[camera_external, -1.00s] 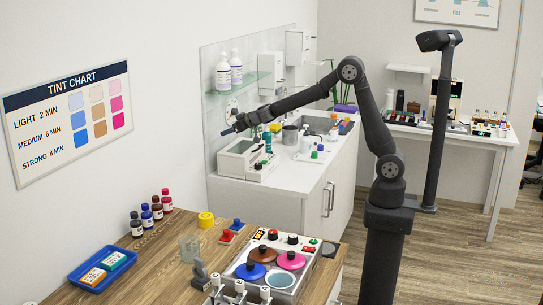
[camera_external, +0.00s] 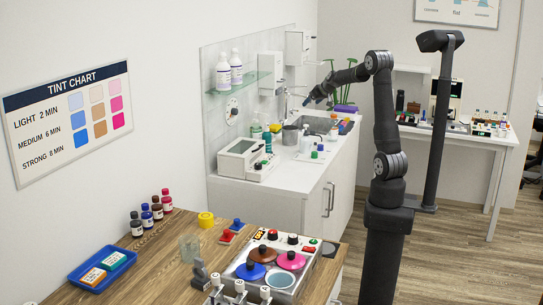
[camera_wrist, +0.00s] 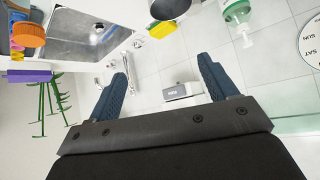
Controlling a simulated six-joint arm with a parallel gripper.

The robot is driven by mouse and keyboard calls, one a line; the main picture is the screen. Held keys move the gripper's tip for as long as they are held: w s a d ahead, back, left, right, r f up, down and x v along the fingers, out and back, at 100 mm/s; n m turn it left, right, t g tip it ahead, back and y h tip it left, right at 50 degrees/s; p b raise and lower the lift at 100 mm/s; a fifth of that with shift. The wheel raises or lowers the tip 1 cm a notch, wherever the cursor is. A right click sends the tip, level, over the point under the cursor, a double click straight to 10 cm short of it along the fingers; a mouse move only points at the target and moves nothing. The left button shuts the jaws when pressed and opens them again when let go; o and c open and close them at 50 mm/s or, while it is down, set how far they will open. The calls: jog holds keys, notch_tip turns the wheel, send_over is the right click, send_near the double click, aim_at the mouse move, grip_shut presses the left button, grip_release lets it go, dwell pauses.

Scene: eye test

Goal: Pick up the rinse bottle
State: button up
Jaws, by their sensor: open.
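No readable label shows which item is the rinse bottle. A white bottle with a narrow top (camera_external: 305,144) stands on the white counter in front of the sink and may be it; I cannot pick it out in the wrist view. A pump bottle with green content (camera_wrist: 238,12) is at the top right of the wrist view. Two white bottles with purple labels, one of them the right bottle (camera_external: 236,70), stand on the glass shelf. My gripper (camera_wrist: 163,66) is open and empty, its fingers wide apart. In the external view it is in the air above the sink area (camera_external: 307,101).
The sink (camera_wrist: 85,38) and tap (camera_wrist: 128,62) lie near a yellow-topped item (camera_wrist: 165,28), an orange cap (camera_wrist: 28,35) and a purple block (camera_wrist: 28,76). A green plant (camera_wrist: 45,100) is at left. A white device (camera_external: 242,158) sits on the counter's front end.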

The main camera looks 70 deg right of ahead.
jog(key=s+d+f+m+g, duration=0.15)
jog(key=s+d, duration=0.25)
jog(key=s, duration=0.4)
jog(key=s+d+m+g, duration=0.2)
jog(key=s+d, duration=0.2)
jog(key=s, duration=0.3)
send_near(335, 121)
jog(key=shift+n+h, duration=0.25)
jog(key=shift+h, duration=0.05)
jog(key=x, duration=0.5)
jog(key=shift+s+a+f, duration=0.1)
jog(key=shift+a+f, duration=0.15)
jog(key=shift+f, duration=0.15)
jog(key=shift+x, duration=3.3)
jog(key=shift+r, duration=0.1)
jog(key=c, duration=1.1)
jog(key=shift+c, duration=0.2)
jog(key=shift+r, duration=0.1)
